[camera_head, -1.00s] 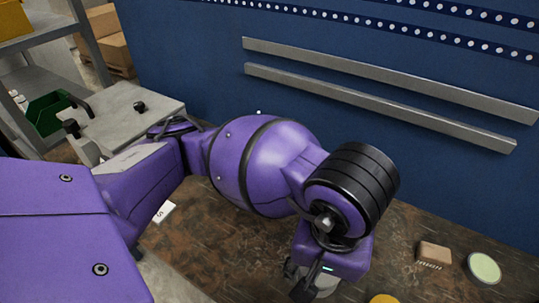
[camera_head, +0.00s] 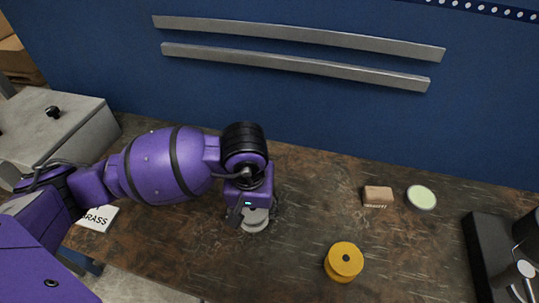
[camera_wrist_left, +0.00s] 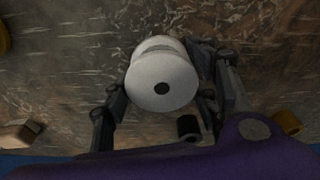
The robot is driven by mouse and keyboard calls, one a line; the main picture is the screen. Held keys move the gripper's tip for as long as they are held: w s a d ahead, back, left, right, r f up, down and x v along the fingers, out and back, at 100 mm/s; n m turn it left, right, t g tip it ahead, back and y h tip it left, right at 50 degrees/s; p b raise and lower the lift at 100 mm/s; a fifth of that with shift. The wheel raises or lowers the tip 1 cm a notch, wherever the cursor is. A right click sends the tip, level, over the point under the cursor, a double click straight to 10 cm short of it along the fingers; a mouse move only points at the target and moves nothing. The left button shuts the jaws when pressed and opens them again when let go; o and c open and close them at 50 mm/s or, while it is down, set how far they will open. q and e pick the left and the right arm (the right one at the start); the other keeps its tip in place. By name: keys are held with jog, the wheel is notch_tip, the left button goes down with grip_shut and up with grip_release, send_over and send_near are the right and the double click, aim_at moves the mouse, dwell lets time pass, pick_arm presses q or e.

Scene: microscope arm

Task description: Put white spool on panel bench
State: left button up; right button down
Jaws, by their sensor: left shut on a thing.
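The white spool (camera_wrist_left: 163,78), with a dark centre hole, sits between the fingers of my left gripper (camera_wrist_left: 168,88) in the left wrist view. The fingers are shut on it from both sides. In the head view my left gripper (camera_head: 254,217) points down over the brown worn bench (camera_head: 190,245) in front of the blue panel. The spool is mostly hidden there by my wrist. I cannot tell whether it touches the bench top. My right gripper is not in view.
A yellow spool (camera_head: 344,262), a small brown block (camera_head: 377,196) and a pale green disc (camera_head: 421,197) are on the bench to the right. Black equipment (camera_head: 487,255) stands at the right edge. A "BRASS" card (camera_head: 97,218) lies left. A black cylinder (camera_wrist_left: 188,127) shows near the gripper.

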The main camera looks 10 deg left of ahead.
aim_at(253, 214)
pick_arm(q)
jog(key=shift+f, duration=0.2)
jog(key=shift+f, duration=0.15)
jog(key=o, duration=1.3)
jog(key=shift+r, duration=0.55)
jog(key=r, duration=0.3)
jog(key=s+r, duration=0.1)
jog(key=r, duration=0.7)
jog(key=shift+s+d+r, duration=0.15)
jog(key=shift+s+r, duration=0.05)
